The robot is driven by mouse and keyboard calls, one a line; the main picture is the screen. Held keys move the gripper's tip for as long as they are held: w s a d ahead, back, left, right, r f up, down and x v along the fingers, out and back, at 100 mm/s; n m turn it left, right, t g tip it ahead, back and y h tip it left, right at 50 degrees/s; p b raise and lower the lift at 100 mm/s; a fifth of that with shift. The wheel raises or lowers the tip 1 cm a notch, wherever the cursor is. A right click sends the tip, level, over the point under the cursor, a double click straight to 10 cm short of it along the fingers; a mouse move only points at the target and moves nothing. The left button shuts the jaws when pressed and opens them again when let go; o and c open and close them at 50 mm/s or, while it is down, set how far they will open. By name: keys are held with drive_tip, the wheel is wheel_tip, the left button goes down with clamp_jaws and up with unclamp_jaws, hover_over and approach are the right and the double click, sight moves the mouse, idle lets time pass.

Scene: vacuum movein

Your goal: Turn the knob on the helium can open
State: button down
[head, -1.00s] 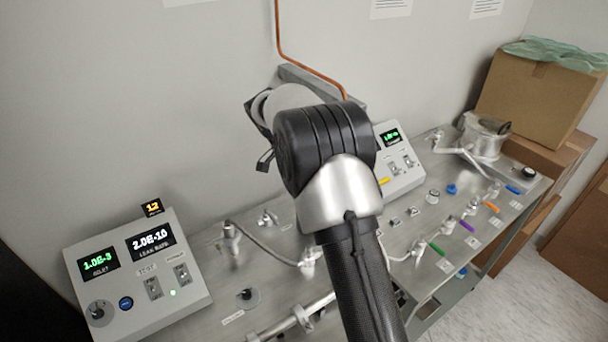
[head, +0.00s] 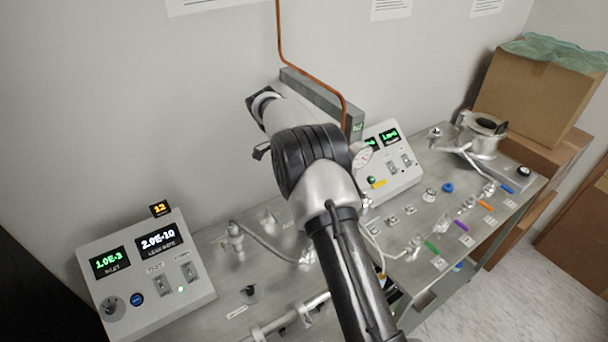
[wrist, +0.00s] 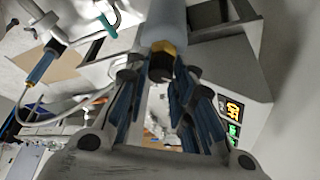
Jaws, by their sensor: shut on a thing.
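In the wrist view, a pale grey-blue cylinder (wrist: 164,22), which looks like the helium can, comes down from the top edge. At its end are a brass-yellow fitting (wrist: 168,47) and a dark knob (wrist: 160,68). My gripper (wrist: 159,82) has its blue-padded fingers on both sides of the dark knob and is shut on it. The fingers partly cover the knob, so how far it is turned cannot be told. In the head view my arm hides the gripper, and I cannot make out the can there.
A leak detector box (head: 150,272) with lit displays stands at the bench's left. A second control box (head: 392,165) and a round gauge (head: 362,155) are beside my arm. Valves and tubing cover the metal bench (head: 412,222). Cardboard boxes (head: 545,85) stand at the right.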

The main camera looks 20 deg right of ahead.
idle(0.3)
drive_tip(key=c, duration=1.4)
unclamp_jaws()
drive_tip(key=shift+o, duration=0.2)
drive_tip(key=shift+r, duration=0.1)
drive_tip(key=v, duration=0.7)
drive_tip(key=shift+r, duration=0.15)
